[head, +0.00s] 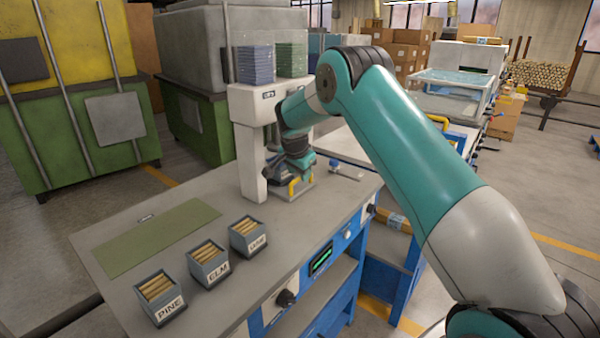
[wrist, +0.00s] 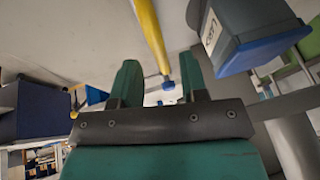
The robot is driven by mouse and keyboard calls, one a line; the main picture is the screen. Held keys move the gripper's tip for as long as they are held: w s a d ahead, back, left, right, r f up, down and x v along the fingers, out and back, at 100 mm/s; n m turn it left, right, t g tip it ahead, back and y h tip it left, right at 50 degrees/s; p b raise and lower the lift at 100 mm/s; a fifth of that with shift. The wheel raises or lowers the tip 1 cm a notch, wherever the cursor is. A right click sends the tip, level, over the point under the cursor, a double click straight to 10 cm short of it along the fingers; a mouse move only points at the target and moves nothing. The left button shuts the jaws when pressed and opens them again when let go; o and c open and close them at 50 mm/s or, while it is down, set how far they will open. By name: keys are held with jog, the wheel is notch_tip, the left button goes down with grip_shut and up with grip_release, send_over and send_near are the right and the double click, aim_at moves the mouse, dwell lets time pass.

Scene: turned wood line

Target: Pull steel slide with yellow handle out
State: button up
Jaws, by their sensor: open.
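The steel slide (head: 306,188) sits low in the pale press-like machine (head: 249,160) on the bench. Its yellow handle (head: 293,187) stands at the slide's front. My gripper (head: 298,166) is above and close to the handle, partly hidden by my own wrist in the head view. In the wrist view, my gripper (wrist: 160,72) is open, with its two green fingers apart. A yellow bar (wrist: 150,35), seemingly the handle, runs into the gap between them. I cannot tell whether the fingers touch it.
Bins labelled PINE (head: 160,300), ELM (head: 210,266) and a third bin (head: 249,237) stand on the bench (head: 110,230) with wooden rods. A green mat (head: 155,238) lies behind them. Blue stacks (head: 254,64) and green stacks (head: 291,60) top the machine.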

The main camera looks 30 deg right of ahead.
jog(key=shift+x, duration=0.75)
grip_shut()
jog(key=shift+s+a, duration=0.1)
